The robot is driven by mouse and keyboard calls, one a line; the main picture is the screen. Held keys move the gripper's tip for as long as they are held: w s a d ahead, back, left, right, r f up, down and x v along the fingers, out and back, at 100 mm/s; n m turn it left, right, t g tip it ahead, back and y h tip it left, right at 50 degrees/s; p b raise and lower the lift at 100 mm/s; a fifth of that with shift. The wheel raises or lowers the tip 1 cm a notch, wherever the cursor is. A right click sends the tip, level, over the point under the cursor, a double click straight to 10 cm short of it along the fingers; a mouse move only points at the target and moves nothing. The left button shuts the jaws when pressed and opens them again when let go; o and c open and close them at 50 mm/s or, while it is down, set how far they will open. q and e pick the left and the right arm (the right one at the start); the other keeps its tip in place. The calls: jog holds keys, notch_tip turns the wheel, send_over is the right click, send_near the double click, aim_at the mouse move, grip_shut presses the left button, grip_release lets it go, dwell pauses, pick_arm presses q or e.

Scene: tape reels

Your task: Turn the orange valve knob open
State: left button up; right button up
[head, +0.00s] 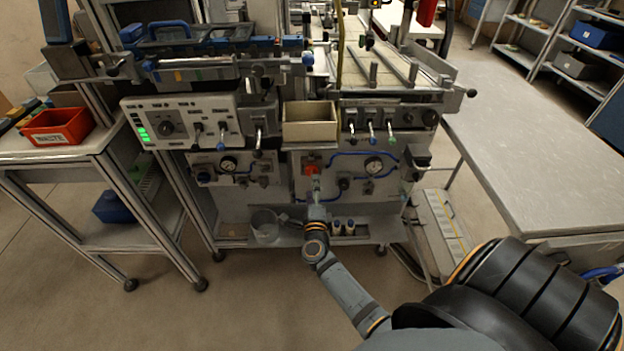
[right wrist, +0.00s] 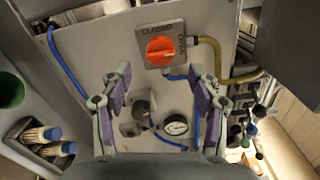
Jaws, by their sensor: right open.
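The orange valve knob (right wrist: 160,47) is a round dial on a grey square plate (right wrist: 143,38) on the machine's front panel. In the head view the knob (head: 311,169) shows as a small orange-red patch at the middle of the lower panel. My right gripper (right wrist: 160,80) is open and empty, its two purple-padded fingers spread apart. The knob shows beyond the fingertips, between them, with no visible contact. In the head view the right gripper (head: 316,188) is just below the knob. My left gripper is not in view.
A pressure gauge (right wrist: 175,124) and blue hoses sit near the knob. A yellow hose (right wrist: 215,52) leaves the valve plate. A grey table (head: 540,150) is at the right.

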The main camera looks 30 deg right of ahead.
jog(key=v, duration=0.6)
jog(key=shift+s, duration=0.15)
jog(key=s+a+f+n+g+y, duration=0.1)
jog(key=s+a+f+n+y, duration=0.15)
jog(key=f+n, duration=0.45)
jog(key=s+a+f+n+g+y, duration=0.1)
jog(key=s+a+f+n+y, duration=0.15)
jog(key=f, duration=0.75)
jog(key=s+a+f+n+g+y, duration=0.1)
jog(key=s+a+f+n+y, duration=0.15)
jog(key=f+n, duration=0.5)
jog(key=s+f+n+g+y, duration=0.2)
jog(key=s+f+n+g, duration=0.2)
jog(key=s+f, duration=0.65)
jog(key=s+d+f+n+g, duration=0.3)
jog(key=s+f+g, duration=0.15)
jog(key=s, duration=0.65)
jog(key=s+d+f+n+g, duration=0.25)
jog(key=s+f, duration=0.25)
jog(key=s, duration=0.6)
notch_tip(320, 180, up, 13)
jog(key=p, duration=1.2)
jog(key=shift+w+a+f+n+h+p, duration=0.2)
jog(key=shift+w+a+n+h+p, duration=0.15)
jog(key=shift+w, duration=0.15)
